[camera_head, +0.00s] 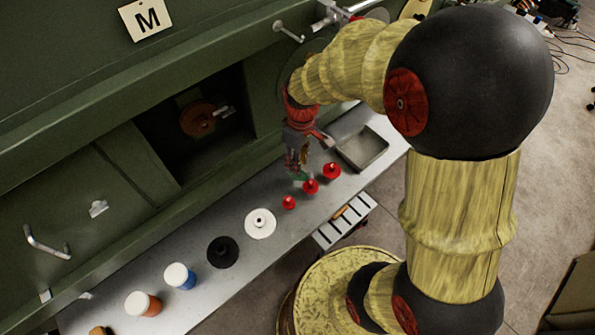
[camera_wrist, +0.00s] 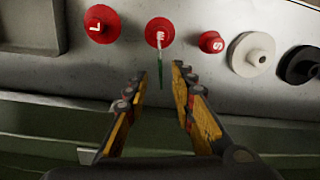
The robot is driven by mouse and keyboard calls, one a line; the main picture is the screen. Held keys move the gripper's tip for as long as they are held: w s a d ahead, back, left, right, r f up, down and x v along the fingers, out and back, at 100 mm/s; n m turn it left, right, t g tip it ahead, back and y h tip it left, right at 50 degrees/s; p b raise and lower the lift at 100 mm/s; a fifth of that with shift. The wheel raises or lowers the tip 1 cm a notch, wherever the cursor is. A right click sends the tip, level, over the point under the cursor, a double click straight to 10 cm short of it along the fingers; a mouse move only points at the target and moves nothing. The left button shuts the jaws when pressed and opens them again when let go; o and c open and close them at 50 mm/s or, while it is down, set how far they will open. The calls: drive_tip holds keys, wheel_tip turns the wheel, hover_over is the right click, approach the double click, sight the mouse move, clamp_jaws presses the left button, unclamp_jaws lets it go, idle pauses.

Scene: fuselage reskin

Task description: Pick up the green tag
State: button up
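The green tag (camera_wrist: 160,68) shows in the wrist view as a thin, edge-on green strip by the middle red piece, marked M (camera_wrist: 158,35). In the head view a bit of green (camera_head: 301,176) shows below my gripper (camera_head: 298,165), partly hidden. In the wrist view my gripper (camera_wrist: 159,74) has its two yellow fingers apart. The tag lies in the picture between the fingertips, with a gap on both sides. I cannot tell how far beyond the tips it is.
Red pieces marked L (camera_wrist: 100,23) and S (camera_wrist: 211,42) flank the M piece. A white disc (camera_head: 260,223), a black disc (camera_head: 222,252) and white-lidded jars (camera_head: 180,276) stand along the metal shelf (camera_head: 305,228). A metal tray (camera_head: 362,148) sits right of my gripper. The green fuselage wall rises behind.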

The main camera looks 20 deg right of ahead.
sight(298, 180)
drive_tip(key=f, duration=0.4)
drive_tip(key=f+b, duration=0.1)
drive_tip(key=f, duration=0.2)
drive_tip(key=shift+s+a+f, duration=0.1)
drive_tip(key=shift+s+f, duration=0.1)
drive_tip(key=shift+f, duration=0.2)
drive_tip(key=c, duration=0.3)
clamp_jaws()
